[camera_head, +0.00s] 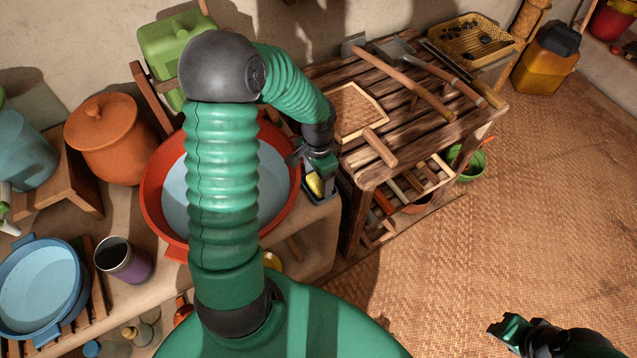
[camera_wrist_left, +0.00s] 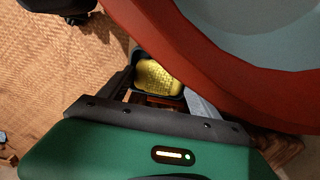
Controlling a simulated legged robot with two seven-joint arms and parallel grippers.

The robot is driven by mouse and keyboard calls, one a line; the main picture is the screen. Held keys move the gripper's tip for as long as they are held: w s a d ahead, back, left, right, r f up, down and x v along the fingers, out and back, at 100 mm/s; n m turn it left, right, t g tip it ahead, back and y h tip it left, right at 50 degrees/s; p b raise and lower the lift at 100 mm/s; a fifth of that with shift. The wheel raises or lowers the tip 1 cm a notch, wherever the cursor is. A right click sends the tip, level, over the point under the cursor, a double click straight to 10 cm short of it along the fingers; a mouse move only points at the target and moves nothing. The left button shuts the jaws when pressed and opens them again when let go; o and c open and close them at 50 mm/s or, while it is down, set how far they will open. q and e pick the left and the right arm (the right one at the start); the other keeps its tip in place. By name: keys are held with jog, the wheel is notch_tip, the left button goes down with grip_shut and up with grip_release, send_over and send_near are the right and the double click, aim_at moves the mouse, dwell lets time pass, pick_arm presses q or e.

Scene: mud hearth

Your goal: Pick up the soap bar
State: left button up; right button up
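The yellow soap bar (camera_head: 314,184) sits in a small dark dish (camera_head: 328,197) beside the red basin's right side. In the left wrist view the soap bar (camera_wrist_left: 158,77) shows a textured top, with the dish's dark rim (camera_wrist_left: 143,55) around it. My left gripper (camera_head: 311,171) points down just above the soap and partly hides it. In the left wrist view its fingers (camera_wrist_left: 160,90) are apart, one towards each side of the soap; contact cannot be told. My right gripper (camera_head: 505,328) is at the lower right, far from the soap, and its finger opening is unclear.
The red basin (camera_head: 151,199) of water stands close to the dish; its rim also shows in the left wrist view (camera_wrist_left: 190,70). A slatted wooden table (camera_head: 390,135) with tools stands just right. A purple cup (camera_head: 128,262) and blue tub (camera_head: 40,290) are left. The woven floor at right is mostly clear.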

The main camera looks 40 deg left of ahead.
pick_arm(q)
jog(key=c, duration=0.9)
